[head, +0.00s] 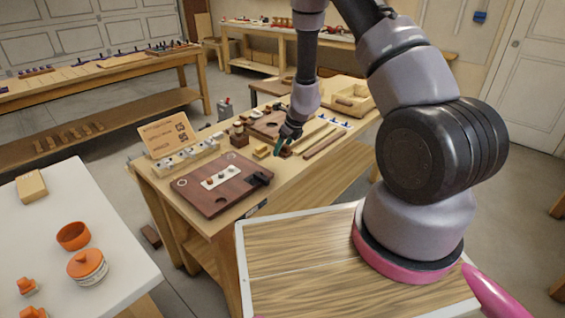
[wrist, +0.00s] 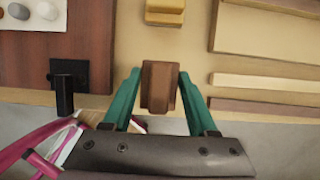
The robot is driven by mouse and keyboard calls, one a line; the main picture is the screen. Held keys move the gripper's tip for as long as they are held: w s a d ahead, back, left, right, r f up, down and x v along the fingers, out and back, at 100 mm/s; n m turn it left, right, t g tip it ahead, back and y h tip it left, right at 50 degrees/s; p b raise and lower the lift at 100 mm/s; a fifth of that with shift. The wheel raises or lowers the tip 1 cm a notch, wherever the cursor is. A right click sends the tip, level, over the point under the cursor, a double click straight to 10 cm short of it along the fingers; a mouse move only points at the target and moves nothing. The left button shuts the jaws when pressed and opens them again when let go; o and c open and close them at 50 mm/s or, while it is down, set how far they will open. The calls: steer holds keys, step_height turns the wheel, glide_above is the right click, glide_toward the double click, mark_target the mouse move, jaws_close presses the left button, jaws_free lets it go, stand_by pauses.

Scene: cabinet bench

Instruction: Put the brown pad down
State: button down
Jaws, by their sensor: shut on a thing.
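The brown pad (wrist: 160,87) is a small brown block between the two green fingers of my gripper (wrist: 160,90) in the wrist view. The fingers are shut on its sides. In the head view my gripper (head: 283,145) is over the middle of the wooden bench (head: 235,220), right of the dark red-brown board (head: 215,200). The pad is small there and partly hidden by the fingers. I cannot tell how far the pad is above the bench top.
A yellow block (wrist: 165,10) lies beyond the pad in the wrist view. Wooden strips (wrist: 265,82) lie to the right. The brown board (wrist: 95,50) with a black latch-like part (wrist: 65,90) is to the left. A sign (head: 168,137) stands at the bench's left.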

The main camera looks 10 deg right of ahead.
mark_target(282, 167)
steer(key=shift+f, duration=2.75)
steer(key=shift+f, duration=0.15)
steer(key=shift+c, duration=0.9)
jaws_free()
